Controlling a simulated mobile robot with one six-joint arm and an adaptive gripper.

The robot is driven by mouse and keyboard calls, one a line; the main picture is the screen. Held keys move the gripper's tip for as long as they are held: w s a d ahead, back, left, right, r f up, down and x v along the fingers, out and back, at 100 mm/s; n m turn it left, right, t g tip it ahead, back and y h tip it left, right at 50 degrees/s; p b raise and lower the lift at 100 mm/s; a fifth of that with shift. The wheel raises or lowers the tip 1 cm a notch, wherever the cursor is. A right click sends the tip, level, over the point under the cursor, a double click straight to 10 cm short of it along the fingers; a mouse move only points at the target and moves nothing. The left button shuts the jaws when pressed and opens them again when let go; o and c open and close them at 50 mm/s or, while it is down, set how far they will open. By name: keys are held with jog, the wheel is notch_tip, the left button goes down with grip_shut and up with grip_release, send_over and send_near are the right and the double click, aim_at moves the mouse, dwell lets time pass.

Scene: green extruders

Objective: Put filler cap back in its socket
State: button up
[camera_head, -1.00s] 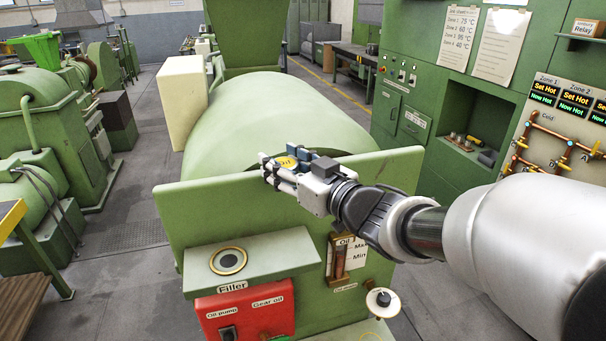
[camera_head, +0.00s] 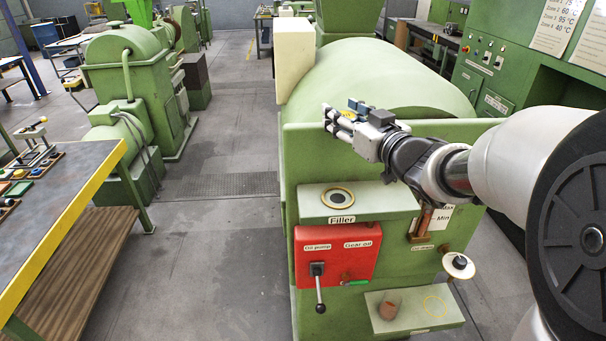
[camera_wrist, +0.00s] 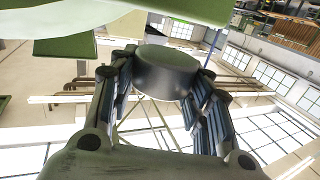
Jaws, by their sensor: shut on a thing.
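The filler socket (camera_head: 338,197) is a gold-ringed dark round opening on the green ledge (camera_head: 385,197) above the "Filler" label. My gripper (camera_head: 343,117) is above and just behind the ledge, level with the top of the green front plate, its fingers pointing left. In the wrist view, my gripper (camera_wrist: 158,92) is shut on the filler cap (camera_wrist: 166,72), a dark grey short cylinder between the two fingers. The cap is hard to make out in the head view, where the fingers hide it. The cap is apart from the socket.
The upright green front plate (camera_head: 460,135) stands behind the ledge. A red panel (camera_head: 335,255) with a lever handle (camera_head: 318,290) is below it. A lower shelf (camera_head: 440,318) holds a small brown cup (camera_head: 390,304). A workbench (camera_head: 65,195) stands at left, with clear floor between.

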aim_at(338, 198)
notch_tip(338, 198, down, 19)
jog(key=b, duration=0.5)
jog(key=shift+d+b, duration=0.1)
jog(key=shift+b, duration=0.2)
jog(key=shift+f, duration=0.1)
jog(key=shift+f, duration=0.15)
jog(key=o, duration=1.2)
jog(key=shift+o, duration=0.2)
